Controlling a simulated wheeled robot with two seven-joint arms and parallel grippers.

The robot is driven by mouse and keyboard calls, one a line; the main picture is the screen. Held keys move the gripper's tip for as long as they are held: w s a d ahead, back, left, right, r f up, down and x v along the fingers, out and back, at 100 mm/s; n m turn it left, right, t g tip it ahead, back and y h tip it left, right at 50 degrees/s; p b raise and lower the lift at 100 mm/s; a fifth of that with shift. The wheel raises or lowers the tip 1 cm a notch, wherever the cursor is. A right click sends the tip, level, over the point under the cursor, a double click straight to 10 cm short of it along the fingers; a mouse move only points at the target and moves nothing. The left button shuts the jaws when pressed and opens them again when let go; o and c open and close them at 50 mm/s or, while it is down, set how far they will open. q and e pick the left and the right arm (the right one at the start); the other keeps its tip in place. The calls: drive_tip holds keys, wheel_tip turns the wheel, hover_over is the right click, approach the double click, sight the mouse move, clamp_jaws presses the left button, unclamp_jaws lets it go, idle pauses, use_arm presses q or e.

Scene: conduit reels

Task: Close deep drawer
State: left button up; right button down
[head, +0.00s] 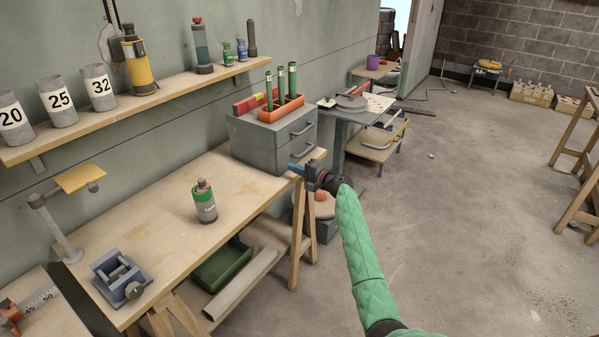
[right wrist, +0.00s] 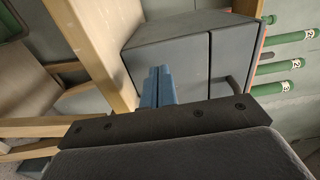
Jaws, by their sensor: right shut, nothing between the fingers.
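A grey two-drawer cabinet (head: 252,142) stands at the far right end of the wooden bench. Its lower, deep drawer (head: 284,160) looks flush or nearly flush with the upper drawer (head: 290,135); any small gap is hard to tell. Both drawers have bar handles. My right gripper (head: 296,169) is at the lower front of the cabinet, its blue fingers shut and empty. In the right wrist view the shut fingers (right wrist: 158,86) overlap the deep drawer's front (right wrist: 185,62); I cannot tell whether they touch it. My left gripper is out of view.
An orange tray (head: 280,113) with green tubes sits on the cabinet. A grey stand (head: 345,130) is just beyond the cabinet.

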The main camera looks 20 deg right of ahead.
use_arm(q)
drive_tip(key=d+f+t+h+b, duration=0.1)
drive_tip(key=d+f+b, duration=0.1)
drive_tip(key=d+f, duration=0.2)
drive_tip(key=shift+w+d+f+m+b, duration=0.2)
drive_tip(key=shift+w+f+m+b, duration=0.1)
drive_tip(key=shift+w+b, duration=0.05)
use_arm(e)
drive_tip(key=v, duration=1.1)
drive_tip(key=shift+d+f, duration=0.1)
